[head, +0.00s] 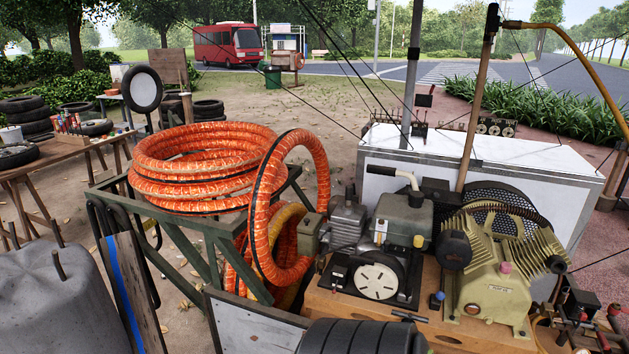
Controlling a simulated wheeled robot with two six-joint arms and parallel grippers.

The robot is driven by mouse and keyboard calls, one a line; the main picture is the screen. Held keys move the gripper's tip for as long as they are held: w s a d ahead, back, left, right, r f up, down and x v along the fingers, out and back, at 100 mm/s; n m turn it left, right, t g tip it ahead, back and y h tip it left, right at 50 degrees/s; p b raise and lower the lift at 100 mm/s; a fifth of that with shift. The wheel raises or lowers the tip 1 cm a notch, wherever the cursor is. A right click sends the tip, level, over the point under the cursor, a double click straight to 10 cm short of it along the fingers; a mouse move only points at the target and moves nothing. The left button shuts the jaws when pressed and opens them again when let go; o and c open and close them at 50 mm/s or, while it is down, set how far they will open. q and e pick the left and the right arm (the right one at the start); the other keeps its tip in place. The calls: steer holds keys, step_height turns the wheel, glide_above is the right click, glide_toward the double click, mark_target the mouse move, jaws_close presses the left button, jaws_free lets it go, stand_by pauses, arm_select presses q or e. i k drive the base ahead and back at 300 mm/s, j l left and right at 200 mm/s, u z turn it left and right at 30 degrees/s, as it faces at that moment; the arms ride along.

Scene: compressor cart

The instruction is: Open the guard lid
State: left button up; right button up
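The compressor cart fills the lower right of the head view. A cream-coloured compressor pump (497,287) with cooling fins stands on its wooden deck (350,309). A dark round mesh guard (508,193) shows behind the pump, its lower part hidden by the fins. I cannot tell which part of it is a lid, or whether a lid is open. A small engine (380,277) with a white round cover and a grey tank sits to the left of the pump. Neither of my grippers is in view.
Orange hose coils (205,160) lie on a green metal frame (200,225), and another hose loop (322,165) hangs beside the engine. A white-topped box (490,150) stands behind the cart. A wooden pole (478,95) rises behind the engine. Small fittings (583,305) crowd the lower right.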

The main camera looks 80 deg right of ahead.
mark_target(434, 187)
steer(key=i+z, duration=0.2)
steer(key=z, duration=1.5)
